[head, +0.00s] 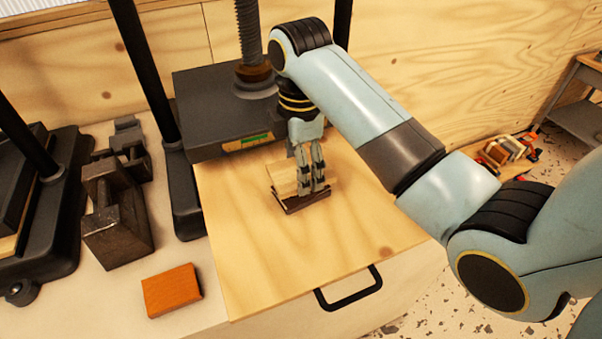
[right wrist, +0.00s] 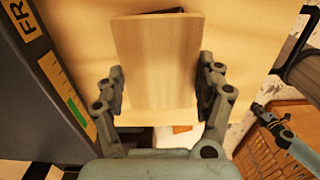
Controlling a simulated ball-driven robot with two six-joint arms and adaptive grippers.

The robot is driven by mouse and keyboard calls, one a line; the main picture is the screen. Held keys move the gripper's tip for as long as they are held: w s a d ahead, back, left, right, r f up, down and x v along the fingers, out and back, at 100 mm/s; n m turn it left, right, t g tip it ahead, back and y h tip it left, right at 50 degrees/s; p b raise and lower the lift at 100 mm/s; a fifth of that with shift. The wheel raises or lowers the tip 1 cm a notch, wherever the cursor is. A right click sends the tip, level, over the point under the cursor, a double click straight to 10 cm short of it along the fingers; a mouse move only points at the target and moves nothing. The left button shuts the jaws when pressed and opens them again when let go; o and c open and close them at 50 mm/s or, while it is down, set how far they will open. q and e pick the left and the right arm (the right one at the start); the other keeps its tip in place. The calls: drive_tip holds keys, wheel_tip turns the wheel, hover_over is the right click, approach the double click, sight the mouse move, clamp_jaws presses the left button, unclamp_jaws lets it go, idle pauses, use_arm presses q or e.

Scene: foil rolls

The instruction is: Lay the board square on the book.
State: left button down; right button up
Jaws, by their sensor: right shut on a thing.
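The board (head: 283,178) is a pale wooden plate. My right gripper (head: 313,186) is shut on it, and in the right wrist view the board (right wrist: 158,62) sits between the two fingers. The dark brown book (head: 303,204) lies on the plywood top below the board, mostly covered by the board and the fingers. Whether the board touches the book, I cannot tell. My left gripper (right wrist: 260,110) shows small at the right of the right wrist view, and its jaws are unclear.
A black press (head: 215,100) stands just behind the book. An orange block (head: 172,290) and dark metal weights (head: 117,215) lie to the left. The plywood top (head: 270,255) is clear in front of the book.

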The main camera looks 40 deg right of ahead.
wheel_tip(320, 180, down, 3)
drive_tip(key=shift+r, duration=0.2)
drive_tip(key=shift+f, duration=0.25)
use_arm(q)
drive_tip(key=shift+s+r, duration=0.25)
drive_tip(key=shift+s, duration=0.5)
use_arm(e)
drive_tip(key=o, duration=1.2)
drive_tip(key=shift+f, duration=0.15)
drive_tip(key=shift+c, duration=0.2)
